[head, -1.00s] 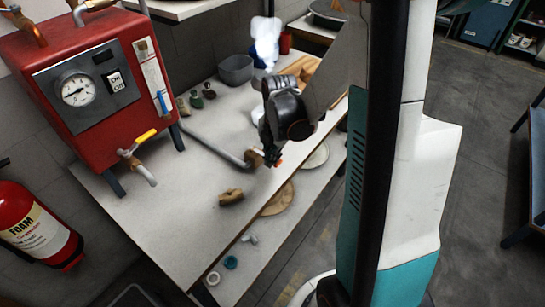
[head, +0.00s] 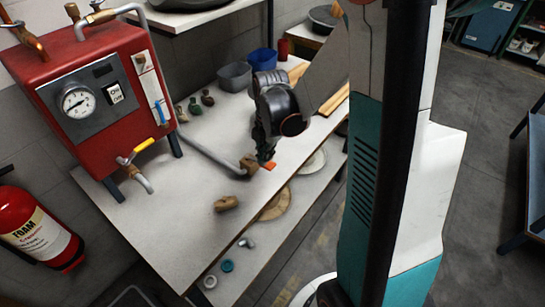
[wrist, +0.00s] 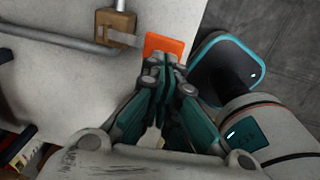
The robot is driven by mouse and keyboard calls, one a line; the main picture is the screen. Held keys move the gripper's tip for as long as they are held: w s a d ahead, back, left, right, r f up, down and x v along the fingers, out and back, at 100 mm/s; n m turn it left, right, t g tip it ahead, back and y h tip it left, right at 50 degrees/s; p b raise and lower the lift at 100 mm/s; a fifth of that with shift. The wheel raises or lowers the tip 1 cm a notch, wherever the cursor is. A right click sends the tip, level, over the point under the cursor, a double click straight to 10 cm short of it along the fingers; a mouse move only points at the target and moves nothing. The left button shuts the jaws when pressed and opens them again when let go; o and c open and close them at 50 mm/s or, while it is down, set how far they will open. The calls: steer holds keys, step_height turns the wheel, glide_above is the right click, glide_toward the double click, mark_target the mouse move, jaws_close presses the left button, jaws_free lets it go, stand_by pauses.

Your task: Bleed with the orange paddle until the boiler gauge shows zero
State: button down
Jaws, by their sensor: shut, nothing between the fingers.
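The orange paddle (head: 269,165) sticks out from a brown valve block (head: 249,163) at the end of a grey pipe near the table's front edge. In the wrist view the paddle (wrist: 165,45) lies flat just beyond my fingertips. My gripper (head: 265,158) is shut and empty, right at the paddle; whether it touches is unclear. The red boiler (head: 105,135) stands at the left on dark legs. Its round white boiler gauge (head: 76,102) faces me, but the needle is too small to read surely. No steam shows at the valve.
A yellow-handled tap (head: 140,150) juts from the boiler. A tan piece (head: 227,203) lies on the white table (head: 170,225). A grey bin (head: 235,76) and a blue bin (head: 262,62) stand at the back. A red extinguisher (head: 35,228) stands at the lower left.

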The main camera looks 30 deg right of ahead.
step_height(320, 180, up, 11)
steer(key=p, duration=0.3)
steer(key=shift+w+a+f, duration=0.15)
steer(key=shift+w, duration=0.25)
